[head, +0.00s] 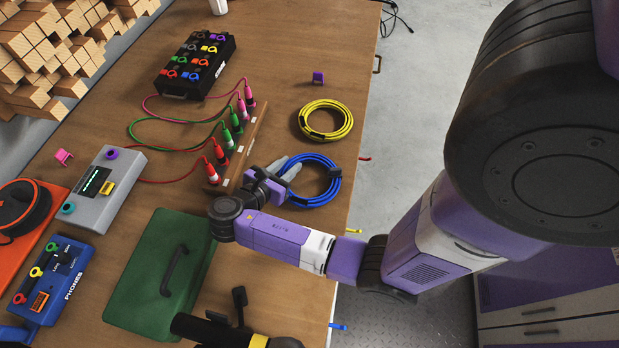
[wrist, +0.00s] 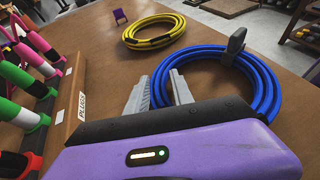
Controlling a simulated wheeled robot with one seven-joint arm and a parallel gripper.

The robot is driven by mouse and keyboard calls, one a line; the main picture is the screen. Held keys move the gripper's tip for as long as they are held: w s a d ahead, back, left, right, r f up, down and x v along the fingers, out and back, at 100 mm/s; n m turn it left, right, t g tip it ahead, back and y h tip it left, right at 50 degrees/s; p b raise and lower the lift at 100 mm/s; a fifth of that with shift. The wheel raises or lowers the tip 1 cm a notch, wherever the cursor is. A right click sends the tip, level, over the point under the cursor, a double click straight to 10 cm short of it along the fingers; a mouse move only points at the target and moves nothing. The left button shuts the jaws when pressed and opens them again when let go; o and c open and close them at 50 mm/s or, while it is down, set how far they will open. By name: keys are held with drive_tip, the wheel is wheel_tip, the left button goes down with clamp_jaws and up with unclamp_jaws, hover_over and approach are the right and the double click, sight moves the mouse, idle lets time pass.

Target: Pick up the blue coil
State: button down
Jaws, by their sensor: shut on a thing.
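The blue coil (head: 312,202) is a round bundle of cable with a dark tie, near the right edge of the wooden table. It also shows in the wrist view (wrist: 268,82), at the upper right ahead of my gripper. My gripper (head: 287,167) is at the coil's left side. In the wrist view, its two grey fingers (wrist: 160,90) are shut on the coil's near left strands, which pass between them. The coil lies flat, at or very close to the table top; I cannot tell any gap.
A yellow coil (head: 347,130) lies just behind the blue one. A wooden rack with coloured plugs (head: 242,142) stands close left of my gripper. A green case (head: 140,290) and a grey box (head: 100,203) lie to the left. The table's right edge is near.

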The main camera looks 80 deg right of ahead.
drive_tip(key=shift+r, duration=0.1)
idle(0.5)
wheel_tip(320, 180, up, 20)
drive_tip(key=p, duration=0.2)
drive_tip(key=shift+p, duration=0.3)
idle(0.5)
